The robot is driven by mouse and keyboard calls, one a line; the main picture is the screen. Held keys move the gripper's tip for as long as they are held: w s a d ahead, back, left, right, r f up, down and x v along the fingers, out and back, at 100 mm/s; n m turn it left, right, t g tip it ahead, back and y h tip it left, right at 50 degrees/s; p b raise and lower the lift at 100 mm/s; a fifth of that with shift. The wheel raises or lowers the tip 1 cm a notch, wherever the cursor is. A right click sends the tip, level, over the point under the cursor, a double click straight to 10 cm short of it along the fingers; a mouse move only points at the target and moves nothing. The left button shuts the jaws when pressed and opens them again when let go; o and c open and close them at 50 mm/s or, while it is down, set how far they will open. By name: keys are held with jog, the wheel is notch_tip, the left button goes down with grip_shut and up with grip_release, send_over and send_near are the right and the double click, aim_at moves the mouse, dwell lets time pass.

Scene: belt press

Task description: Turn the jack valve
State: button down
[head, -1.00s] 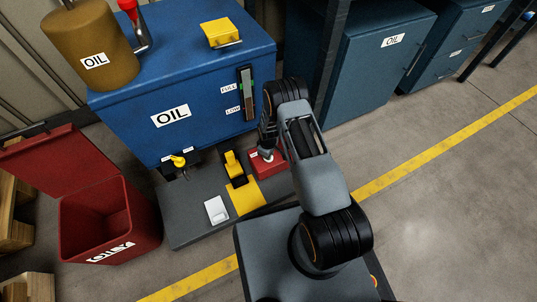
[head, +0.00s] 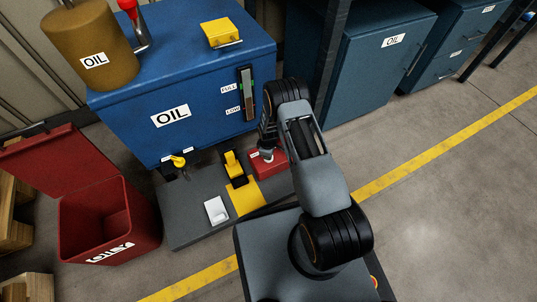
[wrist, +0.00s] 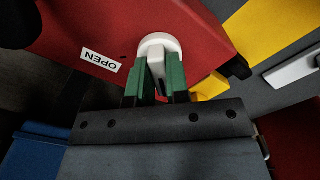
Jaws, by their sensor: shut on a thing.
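The jack is a red block (head: 277,165) on the grey platform, right of the yellow strip in the head view. In the wrist view its red top (wrist: 100,30) bears an OPEN label (wrist: 99,61). The jack valve is a round white knob (wrist: 159,43) with a raised bar. My gripper (wrist: 158,72) has green fingers, which are shut on the valve's bar, one on each side. In the head view my gripper (head: 266,152) is small and partly hidden by my arm, over the red block.
A blue oil tank (head: 190,120) stands behind the platform (head: 190,205). A yellow pedal (head: 234,165), a yellow tap (head: 178,161) and a white dish (head: 216,210) are left of my gripper. A red open bin (head: 105,220) stands at left. Clear floor lies right.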

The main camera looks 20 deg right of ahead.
jog(key=c, duration=1.1)
grip_release()
notch_tip(320, 180, up, 14)
jog(key=p, duration=0.5)
jog(key=shift+p, duration=0.4)
